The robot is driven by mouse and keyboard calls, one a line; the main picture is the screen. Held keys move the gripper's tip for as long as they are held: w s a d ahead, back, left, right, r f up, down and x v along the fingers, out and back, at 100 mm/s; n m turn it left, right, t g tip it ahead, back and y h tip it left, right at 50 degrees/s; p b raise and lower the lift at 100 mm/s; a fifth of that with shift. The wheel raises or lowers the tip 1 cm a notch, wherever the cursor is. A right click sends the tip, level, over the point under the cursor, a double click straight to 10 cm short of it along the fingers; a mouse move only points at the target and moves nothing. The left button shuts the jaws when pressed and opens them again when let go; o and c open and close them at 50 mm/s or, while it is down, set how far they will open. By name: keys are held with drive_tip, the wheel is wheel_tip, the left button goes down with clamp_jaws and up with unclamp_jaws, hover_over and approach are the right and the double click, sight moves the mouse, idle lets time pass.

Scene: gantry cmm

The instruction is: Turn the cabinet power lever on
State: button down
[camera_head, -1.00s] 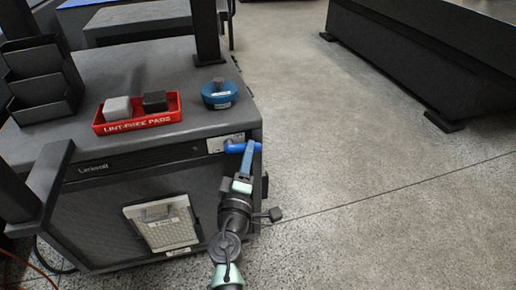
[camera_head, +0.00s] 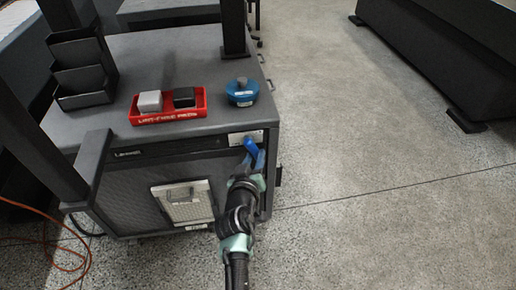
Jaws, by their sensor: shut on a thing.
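The dark grey cabinet (camera_head: 140,219) stands at the left, with a light label plate (camera_head: 246,137) at the top right of its front. The blue power lever (camera_head: 250,146) is just below that plate and now points down toward my gripper. My gripper (camera_head: 257,158) is at the lever, its blue fingers shut on it. The fingers and wrist hide the lever's lower part and its pivot, and the exact contact is too small to make out.
On the cabinet top are a red tray (camera_head: 168,117) with two blocks, a round blue container (camera_head: 242,92) and a black organizer (camera_head: 82,68). A clipboard-like panel (camera_head: 183,203) is on the front. An orange cable (camera_head: 75,245) lies at left.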

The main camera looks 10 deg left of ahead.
drive_tip(key=shift+s+a+m+g+y+p, duration=0.15)
drive_tip(key=shift+a+m+g+y+p, duration=0.2)
drive_tip(key=shift+m+p, duration=0.7)
drive_tip(key=shift+s+a+m+g+y+p, duration=0.1)
drive_tip(key=shift+a+m+g+y+p, duration=0.3)
drive_tip(key=shift+p, duration=1)
drive_tip(key=shift+f+m, duration=0.15)
drive_tip(key=shift+m, duration=0.1)
drive_tip(key=c, duration=0.6)
unclamp_jaws()
drive_tip(key=p+v, duration=0.6)
drive_tip(key=v, duration=0.7)
drive_tip(key=shift+d, duration=0.15)
